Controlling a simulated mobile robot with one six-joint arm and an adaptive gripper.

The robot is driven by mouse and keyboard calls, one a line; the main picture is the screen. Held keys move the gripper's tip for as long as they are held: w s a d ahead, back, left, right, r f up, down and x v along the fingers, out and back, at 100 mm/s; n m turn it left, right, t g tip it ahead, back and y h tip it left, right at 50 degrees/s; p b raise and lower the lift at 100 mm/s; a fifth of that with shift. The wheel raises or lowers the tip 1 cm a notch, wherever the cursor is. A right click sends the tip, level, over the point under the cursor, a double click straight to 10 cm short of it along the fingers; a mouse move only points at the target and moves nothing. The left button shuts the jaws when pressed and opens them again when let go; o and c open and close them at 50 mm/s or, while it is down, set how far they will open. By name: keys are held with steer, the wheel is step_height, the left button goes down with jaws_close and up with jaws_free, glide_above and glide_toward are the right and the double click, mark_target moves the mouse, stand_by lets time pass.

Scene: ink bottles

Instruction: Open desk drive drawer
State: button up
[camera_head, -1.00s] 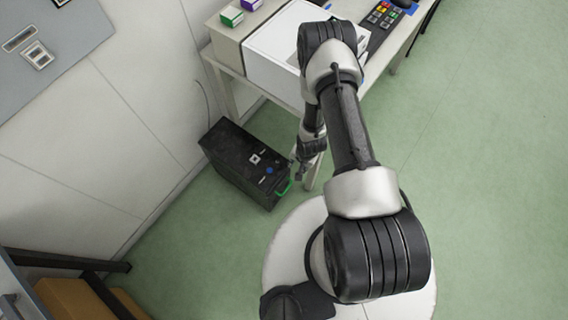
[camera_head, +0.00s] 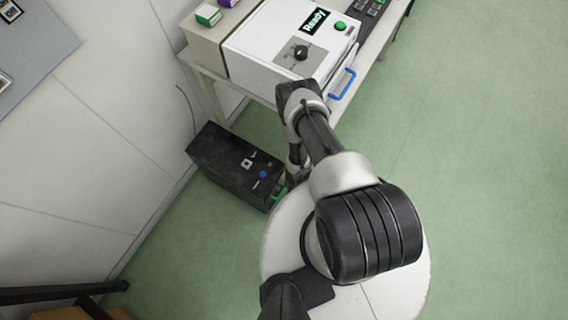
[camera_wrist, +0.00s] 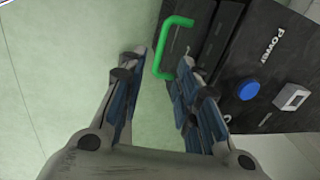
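The desk drive (camera_head: 228,160) is a black box on the green floor by the wall, with a blue button (camera_head: 264,174) and a light square switch (camera_head: 246,163) on top. Its green drawer handle (camera_head: 280,194) is at the end nearest my base; the drawer looks shut. In the wrist view the handle (camera_wrist: 168,32) is a green loop on the drive's dark front, beside the "Power" label and blue button (camera_wrist: 248,90). My gripper (camera_wrist: 163,58) is open, a finger on each side of the handle's lower end. Whether either finger touches it I cannot tell.
A desk (camera_head: 208,88) stands above and behind the drive. It bears a white machine (camera_head: 262,58) with a "Ready" display, a black knob and a blue handle (camera_head: 342,84). A small green box (camera_head: 208,15) sits at its corner. Floor (camera_head: 450,150) to the right is clear.

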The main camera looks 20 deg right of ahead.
mark_target(283, 190)
steer(key=f+b, duration=0.1)
steer(key=f, duration=0.3)
steer(key=w+f+b, duration=0.1)
steer(key=f, duration=0.1)
steer(key=shift+a+f+b, duration=0.3)
steer(key=shift+a+f, duration=0.05)
steer(key=shift+c, duration=0.6)
jaws_close()
